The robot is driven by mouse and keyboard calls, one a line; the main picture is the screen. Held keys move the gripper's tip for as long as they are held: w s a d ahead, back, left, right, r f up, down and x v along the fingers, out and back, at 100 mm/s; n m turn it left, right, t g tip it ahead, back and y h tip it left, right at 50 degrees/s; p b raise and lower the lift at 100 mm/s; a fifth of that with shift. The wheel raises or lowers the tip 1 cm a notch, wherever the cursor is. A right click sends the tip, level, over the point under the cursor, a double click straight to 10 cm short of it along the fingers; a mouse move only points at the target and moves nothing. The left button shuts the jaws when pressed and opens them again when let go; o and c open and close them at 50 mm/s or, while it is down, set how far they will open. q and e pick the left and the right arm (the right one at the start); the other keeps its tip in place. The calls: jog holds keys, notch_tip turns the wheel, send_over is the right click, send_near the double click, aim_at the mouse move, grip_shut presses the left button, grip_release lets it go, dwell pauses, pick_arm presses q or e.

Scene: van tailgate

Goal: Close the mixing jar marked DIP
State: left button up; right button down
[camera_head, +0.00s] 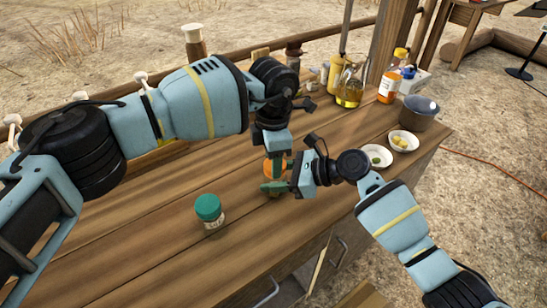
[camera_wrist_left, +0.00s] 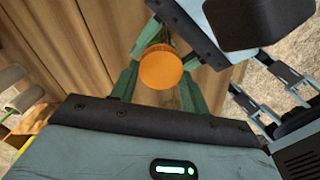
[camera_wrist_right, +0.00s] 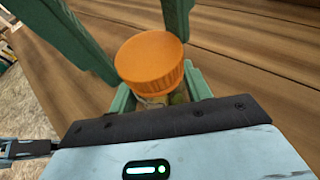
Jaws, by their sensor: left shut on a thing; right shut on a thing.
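A jar with a ribbed orange lid (camera_head: 275,168) is between my two grippers, over the wooden worktop. The lid shows in the left wrist view (camera_wrist_left: 160,68) and in the right wrist view (camera_wrist_right: 150,62), sitting on the jar's top. My left gripper (camera_head: 275,164) comes from above and is shut on the lid. My right gripper (camera_head: 275,188) comes from the right, lower down, and is shut on the jar's body (camera_wrist_right: 165,98). The fingers hide most of the body, and no DIP marking is readable. A second jar with a green lid (camera_head: 208,207) stands apart; its label is unreadable.
Two small white bowls (camera_head: 377,155) (camera_head: 403,141) and a dark pot (camera_head: 418,112) stand at the right. An oil jug (camera_head: 349,88) and an orange bottle (camera_head: 392,78) stand at the back. The worktop (camera_head: 120,235) around the green-lidded jar is clear.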

pick_arm(q)
jog(key=m, duration=0.7)
jog(key=shift+w+m, duration=0.15)
jog(key=shift+m, duration=0.25)
jog(key=m, duration=0.4)
jog(key=shift+d+m, duration=0.1)
jog(key=shift+m, duration=0.2)
jog(key=m, duration=0.3)
jog(key=shift+w+d+m, duration=0.1)
jog(key=shift+m, duration=0.2)
jog(key=o, duration=0.9)
jog(key=shift+r, duration=0.1)
jog(key=shift+r, duration=2.15)
